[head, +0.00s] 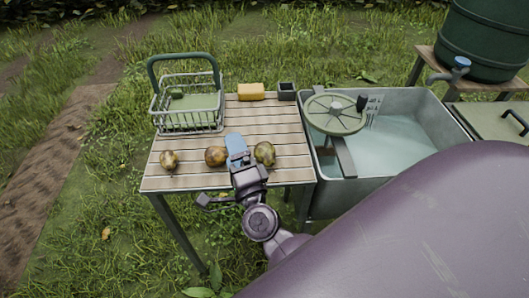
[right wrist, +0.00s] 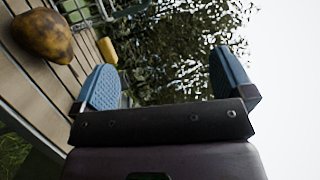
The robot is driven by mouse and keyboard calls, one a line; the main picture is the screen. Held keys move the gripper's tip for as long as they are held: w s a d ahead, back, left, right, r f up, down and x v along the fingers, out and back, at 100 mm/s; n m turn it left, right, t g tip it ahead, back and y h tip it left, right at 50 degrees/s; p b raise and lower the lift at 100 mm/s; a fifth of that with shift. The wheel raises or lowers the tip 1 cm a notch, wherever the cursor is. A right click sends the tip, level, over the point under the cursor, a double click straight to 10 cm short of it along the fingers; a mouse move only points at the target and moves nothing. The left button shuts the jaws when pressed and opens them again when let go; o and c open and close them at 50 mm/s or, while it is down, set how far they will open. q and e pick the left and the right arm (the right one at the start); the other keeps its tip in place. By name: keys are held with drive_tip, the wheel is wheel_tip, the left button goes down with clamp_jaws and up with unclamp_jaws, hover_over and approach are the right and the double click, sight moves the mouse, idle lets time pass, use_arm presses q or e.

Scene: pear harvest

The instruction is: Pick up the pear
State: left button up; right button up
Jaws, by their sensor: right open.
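Three pears lie in a row near the front of the slatted table. The left pear (head: 168,159) is small and yellow-brown, the middle pear (head: 215,156) is browner, and the right pear (head: 264,153) is greener. My right gripper (head: 237,146) is between the middle and right pears, with blue finger pads. In the right wrist view its fingers (right wrist: 165,82) are wide apart with nothing between them. A yellow-brown pear (right wrist: 43,36), apparently the middle one, lies outside the fingers at upper left. My left gripper is not in view.
A wire basket (head: 188,125) with a green handle stands at the table's back left. A yellow block (head: 250,92) and small dark pot (head: 287,91) are at the back edge. A metal sink basin (head: 400,180) adjoins on the right. The table's middle (head: 245,120) is clear.

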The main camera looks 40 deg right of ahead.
drive_tip(key=d+m+g+h, duration=0.3)
drive_tip(key=m+g+h, duration=0.25)
drive_tip(key=m, duration=0.65)
drive_tip(key=m+g, duration=0.6)
drive_tip(key=m, duration=0.4)
approach(262, 155)
drive_tip(key=d, duration=0.1)
drive_tip(key=x, duration=0.6)
drive_tip(key=shift+w+a, duration=0.1)
drive_tip(key=shift+a, duration=0.05)
drive_tip(key=shift+f+x, duration=0.2)
drive_tip(key=shift+x, duration=2.45)
drive_tip(key=shift+a, duration=0.15)
drive_tip(key=c, duration=1.1)
drive_tip(key=shift+r, duration=0.15)
